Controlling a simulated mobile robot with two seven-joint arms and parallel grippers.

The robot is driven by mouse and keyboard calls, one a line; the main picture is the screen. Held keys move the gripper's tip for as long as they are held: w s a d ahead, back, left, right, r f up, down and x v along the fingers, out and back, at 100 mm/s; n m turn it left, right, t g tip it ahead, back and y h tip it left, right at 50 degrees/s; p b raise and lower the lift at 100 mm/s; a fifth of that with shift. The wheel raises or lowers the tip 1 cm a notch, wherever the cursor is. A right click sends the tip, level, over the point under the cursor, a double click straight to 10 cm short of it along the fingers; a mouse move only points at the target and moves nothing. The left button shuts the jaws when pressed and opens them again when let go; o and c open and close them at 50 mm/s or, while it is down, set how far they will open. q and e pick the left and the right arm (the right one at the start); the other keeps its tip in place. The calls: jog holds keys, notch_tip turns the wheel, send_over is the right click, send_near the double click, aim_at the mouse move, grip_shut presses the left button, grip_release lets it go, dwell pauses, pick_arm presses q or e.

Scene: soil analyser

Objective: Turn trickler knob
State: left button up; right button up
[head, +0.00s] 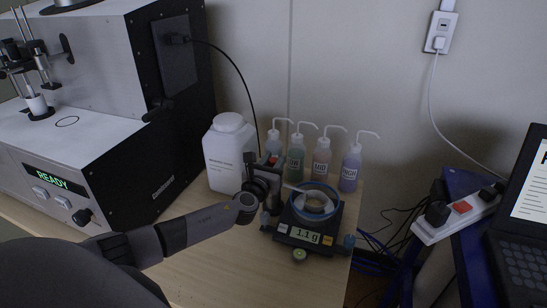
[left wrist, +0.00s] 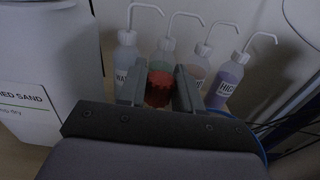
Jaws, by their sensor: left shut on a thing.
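My left gripper (head: 262,166) reaches in from the left over the scale's left side. In the left wrist view its two fingers (left wrist: 160,90) stand on either side of the red trickler knob (left wrist: 158,86), shut on it. In the head view a bit of red knob (head: 273,160) shows by the fingers; the rest of the trickler is largely hidden by the gripper. A pale tube (head: 301,189) reaches toward the blue-rimmed bowl (head: 317,206) on the black scale (head: 285,239). The display reads 1.1 g. My right gripper is not in view.
A white sand jar (head: 225,160) stands close left of the gripper. Several spout bottles (head: 321,158) line the wall behind. A large analyser (head: 100,100) reading READY fills the left. A power strip (head: 458,215) and laptop (head: 525,235) are at right. The front table is clear.

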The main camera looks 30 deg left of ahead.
pick_arm(q)
jog(key=n+g+y, duration=0.1)
jog(key=y, duration=0.1)
jog(key=n+y, duration=0.2)
jog(key=shift+d+g, duration=0.15)
jog(key=shift+g, duration=0.25)
jog(key=n+g+y, duration=0.1)
jog(key=y, duration=0.1)
jog(key=shift+f+n+y, duration=0.1)
jog(key=shift+n+y, duration=0.2)
jog(key=n+g+y+b, duration=0.3)
jog(key=g, duration=0.1)
jog(key=shift+y, duration=0.4)
jog(key=shift+n+g+y+b, duration=0.35)
jog(key=shift+n+g+y, duration=0.15)
jog(key=shift+n+g, duration=0.25)
jog(key=o, duration=1)
jog(key=shift+c, duration=0.2)
jog(key=v, duration=0.7)
